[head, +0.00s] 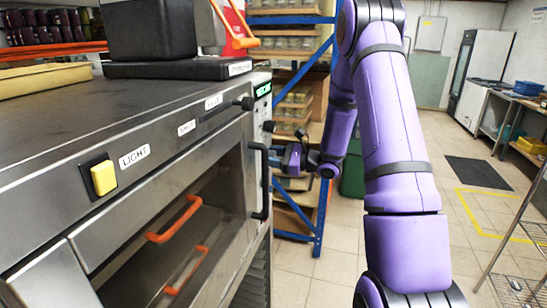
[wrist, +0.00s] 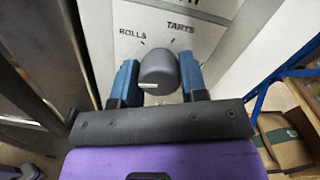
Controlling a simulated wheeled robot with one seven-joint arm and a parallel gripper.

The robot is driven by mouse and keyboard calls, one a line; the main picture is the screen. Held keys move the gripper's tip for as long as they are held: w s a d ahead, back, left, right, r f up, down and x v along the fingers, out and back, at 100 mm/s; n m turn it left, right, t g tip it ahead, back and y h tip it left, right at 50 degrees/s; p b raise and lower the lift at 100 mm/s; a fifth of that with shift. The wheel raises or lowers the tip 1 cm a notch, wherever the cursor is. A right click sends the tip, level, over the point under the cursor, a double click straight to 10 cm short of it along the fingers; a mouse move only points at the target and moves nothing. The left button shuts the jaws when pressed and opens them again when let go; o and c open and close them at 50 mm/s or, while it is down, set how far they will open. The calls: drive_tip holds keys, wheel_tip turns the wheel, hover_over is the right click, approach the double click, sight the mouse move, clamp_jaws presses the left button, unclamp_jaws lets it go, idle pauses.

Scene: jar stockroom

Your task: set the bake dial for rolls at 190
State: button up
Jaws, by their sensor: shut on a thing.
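The bake dial (wrist: 157,68) is a dark grey round knob on a pale panel in the wrist view. The label "ROLLS" (wrist: 132,33) is printed up and left of it, and "TARTS" (wrist: 180,28) up and right, with short tick marks. A small pale mark shows at the knob's lower left edge. My gripper (wrist: 158,82) has a blue finger on each side of the knob and is shut on it. No 190 is readable.
The steel oven (head: 120,110) fills the left, with a yellow light button (head: 103,178), a black door handle (head: 260,180) and a small lit green display (head: 263,90). A blue-framed jar rack (head: 318,215) stands just behind my gripper. Tiled floor on the right is partly clear.

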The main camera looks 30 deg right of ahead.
drive_tip(key=m, duration=0.4)
drive_tip(key=shift+m, duration=0.4)
drive_tip(key=m, duration=0.5)
drive_tip(key=shift+t, duration=0.3)
drive_tip(key=o, duration=0.9)
drive_tip(key=shift+s, duration=0.1)
drive_tip(key=v, duration=1)
drive_tip(key=shift+s+d, duration=0.15)
drive_tip(key=shift+s, duration=0.15)
